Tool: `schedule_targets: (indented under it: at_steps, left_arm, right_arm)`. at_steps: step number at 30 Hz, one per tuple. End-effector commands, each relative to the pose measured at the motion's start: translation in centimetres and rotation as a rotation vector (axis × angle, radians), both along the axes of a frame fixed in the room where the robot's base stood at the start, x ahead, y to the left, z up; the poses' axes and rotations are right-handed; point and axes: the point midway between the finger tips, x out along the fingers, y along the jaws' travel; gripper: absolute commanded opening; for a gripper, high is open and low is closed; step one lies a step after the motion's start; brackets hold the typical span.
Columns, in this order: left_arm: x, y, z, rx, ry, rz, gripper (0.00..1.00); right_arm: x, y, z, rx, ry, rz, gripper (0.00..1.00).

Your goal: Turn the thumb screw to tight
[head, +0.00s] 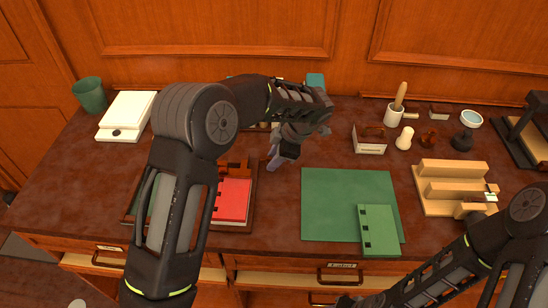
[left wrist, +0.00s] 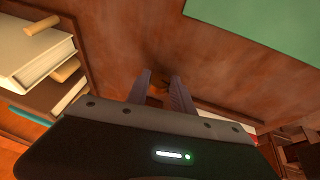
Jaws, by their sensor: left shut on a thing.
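My left gripper (head: 273,160) reaches down beside the right edge of a dark wooden tray (head: 252,217). In the left wrist view its two grey fingers (left wrist: 160,90) are shut on a small orange-brown piece (left wrist: 158,87). That piece is probably the thumb screw, but the fingers hide most of it, and I cannot tell how far it is turned. The tray holds a red book (head: 234,200), with a brown wooden block (head: 236,169) behind it. My left arm covers part of the tray. My right gripper (head: 346,301) is only partly visible at the bottom edge.
A green mat (head: 330,205) with a smaller green board (head: 378,230) lies right of the tray. A pale wooden rack (head: 450,187), a small box (head: 369,140) and small tools stand farther right.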

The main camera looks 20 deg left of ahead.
Motion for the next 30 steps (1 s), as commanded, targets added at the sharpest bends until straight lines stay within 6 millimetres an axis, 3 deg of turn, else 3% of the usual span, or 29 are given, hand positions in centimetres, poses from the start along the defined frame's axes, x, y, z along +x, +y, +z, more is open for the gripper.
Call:
schedule_targets:
  at_steps: [6,16,23,30]
  left_arm:
    - [0.0,0.0,0.0,0.0,-0.001,0.0,0.0]
    - [0.2,0.1,0.1,-0.004,0.017,0.003,0.0]
    - [0.5,0.2,0.1,-0.039,0.163,0.006,0.0]
    - [0.5,0.3,0.8,-0.077,0.322,0.008,0.0]
  right_arm:
    - [0.0,0.0,0.0,0.0,0.0,0.0,0.49]
    - [0.0,0.0,0.1,0.0,0.0,0.0,0.49]
    - [-0.1,0.0,0.8,-0.002,0.003,0.0,0.49]
    - [-0.4,-0.4,5.4,-0.012,0.019,-0.004,0.49]
